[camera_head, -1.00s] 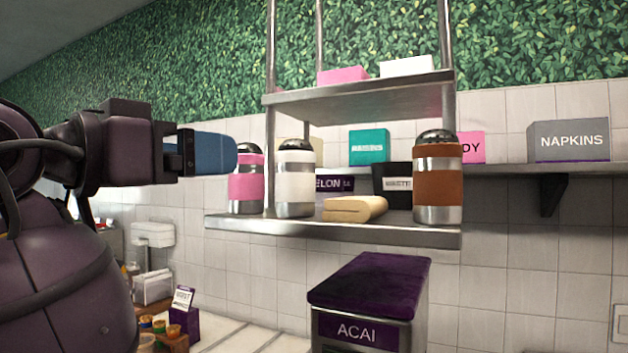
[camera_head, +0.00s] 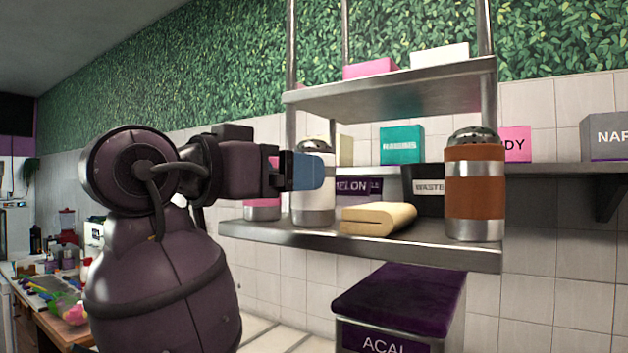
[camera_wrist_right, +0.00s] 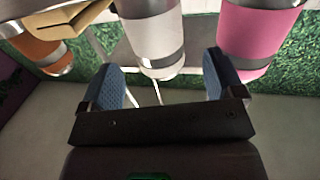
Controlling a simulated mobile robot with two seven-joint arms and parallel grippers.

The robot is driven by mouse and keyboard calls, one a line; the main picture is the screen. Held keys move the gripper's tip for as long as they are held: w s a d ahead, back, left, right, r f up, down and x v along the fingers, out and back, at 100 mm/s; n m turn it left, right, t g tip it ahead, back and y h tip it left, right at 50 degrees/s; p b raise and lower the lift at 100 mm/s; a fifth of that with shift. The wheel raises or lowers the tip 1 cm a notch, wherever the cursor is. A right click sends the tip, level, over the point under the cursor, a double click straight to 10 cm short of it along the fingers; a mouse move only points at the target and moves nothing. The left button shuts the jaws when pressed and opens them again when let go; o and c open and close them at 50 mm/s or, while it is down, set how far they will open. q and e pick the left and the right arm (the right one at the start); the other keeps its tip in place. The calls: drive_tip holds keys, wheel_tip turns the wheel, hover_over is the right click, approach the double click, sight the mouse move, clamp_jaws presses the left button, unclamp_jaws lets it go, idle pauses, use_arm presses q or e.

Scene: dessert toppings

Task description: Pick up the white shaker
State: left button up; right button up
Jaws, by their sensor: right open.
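The white shaker (camera_head: 314,207) stands upright on the lower metal shelf (camera_head: 400,250), its middle partly hidden by my right gripper (camera_head: 308,171) in the head view. In the right wrist view the white shaker (camera_wrist_right: 153,42) appears between the two spread blue fingers of the right gripper (camera_wrist_right: 161,68). The gripper is open and empty. I cannot tell how far the fingertips reach around the shaker. My left gripper is not in view.
A pink shaker (camera_wrist_right: 252,40) stands beside the white one, mostly hidden in the head view. A beige folded item (camera_head: 376,218) and a brown shaker (camera_head: 474,190) stand on the same shelf to the right. A metal post rises near the white shaker.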

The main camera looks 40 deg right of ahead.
drive_tip(key=shift+w+d+f+p, duration=0.15)
drive_tip(key=shift+d+p, duration=0.2)
drive_tip(key=shift+d, duration=0.5)
drive_tip(key=shift+w+d+p, duration=0.1)
drive_tip(key=shift+d+p, duration=0.25)
drive_tip(key=shift+d, duration=0.55)
drive_tip(key=shift+w+d+f+p, duration=0.15)
drive_tip(key=shift+d+p, duration=0.2)
drive_tip(key=shift+d, duration=0.5)
drive_tip(key=c, duration=1.1)
drive_tip(key=shift+o, duration=0.2)
drive_tip(key=shift+r, duration=0.1)
